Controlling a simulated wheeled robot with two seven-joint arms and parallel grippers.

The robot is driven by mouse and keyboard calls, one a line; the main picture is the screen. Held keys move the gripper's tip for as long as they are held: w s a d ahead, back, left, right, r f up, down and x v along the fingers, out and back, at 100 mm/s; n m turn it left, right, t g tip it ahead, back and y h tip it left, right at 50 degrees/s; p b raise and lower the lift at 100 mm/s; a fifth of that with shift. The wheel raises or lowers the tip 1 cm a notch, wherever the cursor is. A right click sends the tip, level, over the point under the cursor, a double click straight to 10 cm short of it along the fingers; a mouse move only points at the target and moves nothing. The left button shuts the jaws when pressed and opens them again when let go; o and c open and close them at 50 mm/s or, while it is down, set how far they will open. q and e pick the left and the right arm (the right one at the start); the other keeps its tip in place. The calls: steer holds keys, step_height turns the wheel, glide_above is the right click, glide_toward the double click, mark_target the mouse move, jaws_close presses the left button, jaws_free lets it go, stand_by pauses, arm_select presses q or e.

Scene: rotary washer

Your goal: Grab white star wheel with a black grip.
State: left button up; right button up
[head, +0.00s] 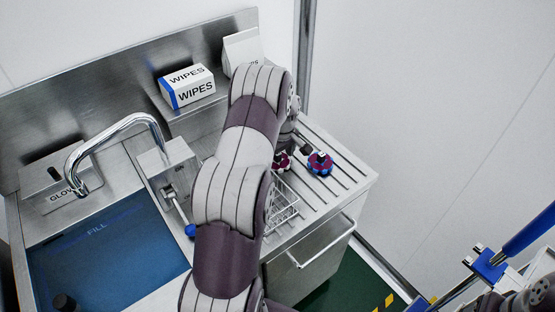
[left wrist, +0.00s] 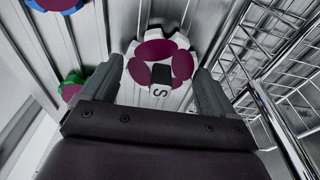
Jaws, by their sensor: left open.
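The white star wheel (left wrist: 150,35) has maroon panels and a black grip (left wrist: 161,74) with a white end marked "S". It lies on the ribbed metal drainboard in the left wrist view. My left gripper (left wrist: 158,68) is open, with one finger on each side of the black grip and wheel. I cannot tell whether the fingers touch the wheel. In the head view my left gripper (head: 297,147) is mostly hidden behind my arm, and a maroon wheel (head: 282,162) shows partly beside it. My right gripper cannot be made out.
A blue-rimmed wheel (head: 320,163) stands close by on the drainboard (head: 345,180). A wire basket (left wrist: 285,75) is close on the right. A sink and faucet (head: 110,125) are at left.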

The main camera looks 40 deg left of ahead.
arm_select(q)
steer(key=c, duration=0.7)
steer(key=shift+o, duration=0.2)
steer(key=shift+r, duration=0.15)
